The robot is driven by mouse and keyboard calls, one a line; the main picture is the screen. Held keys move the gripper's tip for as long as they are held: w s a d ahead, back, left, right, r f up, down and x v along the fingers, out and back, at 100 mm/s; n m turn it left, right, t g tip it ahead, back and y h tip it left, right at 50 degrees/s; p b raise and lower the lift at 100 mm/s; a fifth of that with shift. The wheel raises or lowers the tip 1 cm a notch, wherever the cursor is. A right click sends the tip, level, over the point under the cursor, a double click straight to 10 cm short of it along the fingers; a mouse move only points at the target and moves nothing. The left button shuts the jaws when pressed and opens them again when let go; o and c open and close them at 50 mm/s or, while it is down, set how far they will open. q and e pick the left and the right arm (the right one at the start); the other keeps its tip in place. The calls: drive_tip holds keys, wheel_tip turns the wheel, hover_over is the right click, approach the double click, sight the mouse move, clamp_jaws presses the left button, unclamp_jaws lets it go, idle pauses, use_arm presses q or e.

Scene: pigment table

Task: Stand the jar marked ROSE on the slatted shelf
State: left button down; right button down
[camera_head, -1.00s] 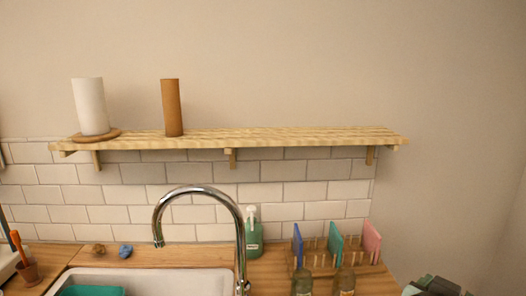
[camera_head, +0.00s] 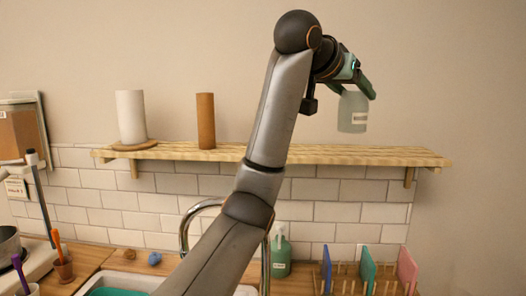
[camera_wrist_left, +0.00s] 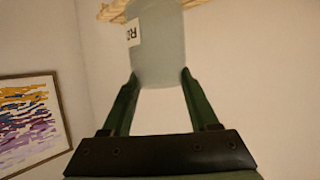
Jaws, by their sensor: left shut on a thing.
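A pale grey-green jar (camera_head: 353,112) with a white label is held upright above the right part of the slatted shelf (camera_head: 390,156). In the left wrist view the jar (camera_wrist_left: 160,50) shows a label beginning with R; the rest of it is turned out of sight. My left gripper (camera_head: 358,88) is shut on the jar, with its green fingers (camera_wrist_left: 158,82) on either side of it. In the head view the jar's base appears above the shelf, with a gap between. My right gripper is not in view.
A white paper roll (camera_head: 131,117) on a round wooden base and a brown cylinder (camera_head: 206,121) stand on the shelf's left part. The shelf's right part looks bare. Below are a tap, a green soap bottle (camera_head: 280,254) and a rack with coloured boards (camera_head: 368,268).

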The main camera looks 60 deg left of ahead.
use_arm(q)
drive_tip(key=s+a+r, duration=0.5)
drive_tip(key=shift+m+h, duration=0.3)
drive_tip(key=w+a+f, duration=0.1)
drive_tip(key=w+f, duration=0.3)
drive_tip(key=w+a+f+p, duration=0.1)
drive_tip(key=w+a+f, duration=0.1)
drive_tip(key=w+f, duration=0.2)
drive_tip(key=w+a+f+p, duration=0.1)
drive_tip(key=w+f, duration=0.3)
drive_tip(key=w, duration=0.1)
drive_tip(key=shift+a, duration=0.3)
drive_tip(key=shift+s+f, duration=0.1)
drive_tip(key=shift+f, duration=0.2)
drive_tip(key=shift+d, duration=0.1)
drive_tip(key=shift+c, duration=0.8)
unclamp_jaws()
drive_tip(key=shift+f, duration=0.15)
